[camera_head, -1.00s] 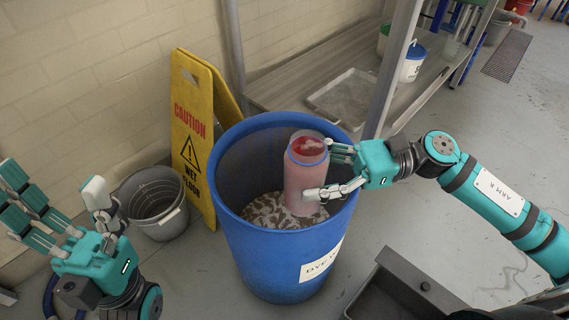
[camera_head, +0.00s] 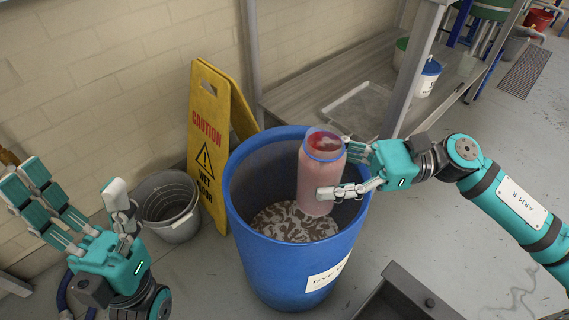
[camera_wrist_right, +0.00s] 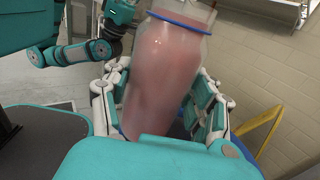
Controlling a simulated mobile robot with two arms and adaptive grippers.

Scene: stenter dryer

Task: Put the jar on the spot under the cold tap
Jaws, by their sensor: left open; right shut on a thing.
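The jar (camera_head: 318,175) is tall and clear, with pinkish contents, a redder top and a blue ring near its neck. My right gripper (camera_head: 336,172) is shut on the jar from the right side and holds it nearly upright in the mouth of the blue barrel. The jar also fills the middle of the right wrist view (camera_wrist_right: 165,75), between the fingers. My left gripper (camera_head: 88,207) is open and empty at the lower left, apart from everything. I see no cold tap and no spot under one in these views.
The blue barrel (camera_head: 290,260) has a grey-brown speckled mass (camera_head: 290,222) inside. A yellow caution sign (camera_head: 206,130) and a grey bucket (camera_head: 168,205) stand left of it. A metal shelf (camera_head: 340,85) with a tray (camera_head: 358,112) is behind. A dark grey trough (camera_head: 405,295) is at the front.

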